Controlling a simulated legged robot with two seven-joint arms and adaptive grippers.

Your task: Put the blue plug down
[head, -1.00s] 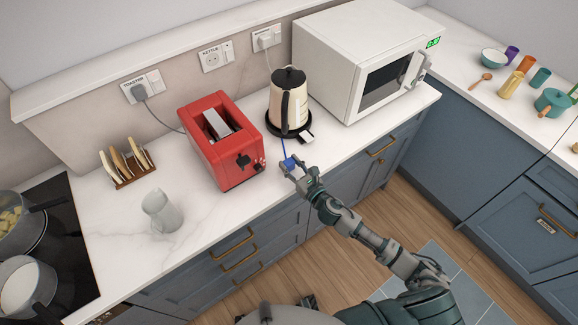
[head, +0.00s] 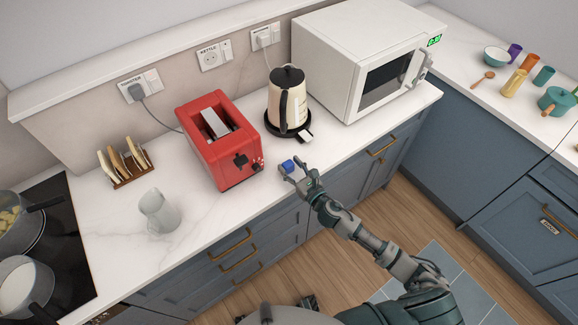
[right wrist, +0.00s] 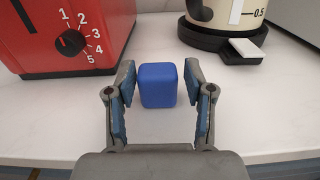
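The blue plug (head: 288,165) rests on the white counter between the red toaster and the kettle, close to the counter's front edge. In the right wrist view the plug (right wrist: 158,85) is a rounded blue block standing between and just beyond my right gripper's fingertips. My right gripper (head: 292,172) is open, with a gap between each finger pad and the plug. It also shows in the right wrist view (right wrist: 159,92). My left gripper is not in view.
The red toaster (head: 219,140) stands left of the plug and the cream kettle (head: 287,100) behind it on a dark base. A white microwave (head: 345,50) stands further right. Wall sockets (head: 213,55) line the back. The counter around the plug is clear.

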